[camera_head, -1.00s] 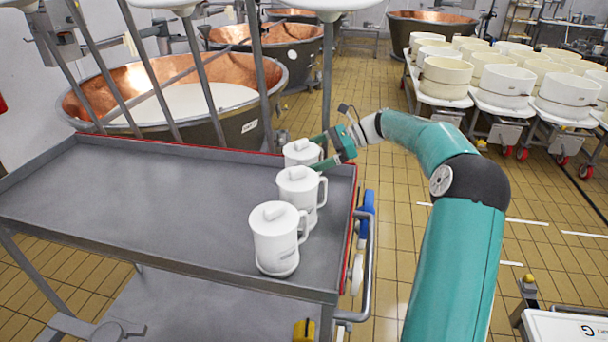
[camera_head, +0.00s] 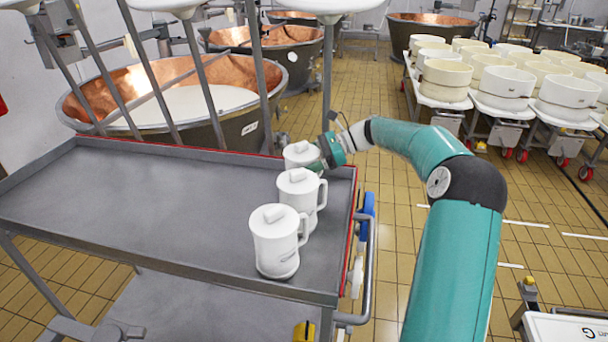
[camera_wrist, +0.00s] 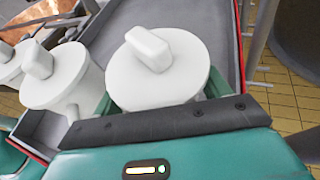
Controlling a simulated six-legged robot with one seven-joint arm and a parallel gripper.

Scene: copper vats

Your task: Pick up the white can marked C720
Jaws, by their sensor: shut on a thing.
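Three white lidded cans with side handles stand in a row along the right edge of a grey metal trolley top (camera_head: 130,205). My gripper (camera_head: 318,156) is at the far can (camera_head: 297,153), its green fingers on either side of that can's body. The same can fills the middle of the wrist view (camera_wrist: 160,75), upright, with a block knob on its lid. The middle can (camera_head: 297,192) and the near can (camera_head: 274,240) stand apart from my gripper. I cannot read a C720 mark on any can. The far can's base is hidden behind the middle can.
A raised rim runs around the trolley top, with a rail handle (camera_head: 371,270) on its right side. Copper vats (camera_head: 170,95) stand behind it. White round moulds (camera_head: 446,75) on wheeled carts are at the right. The left of the trolley top is clear.

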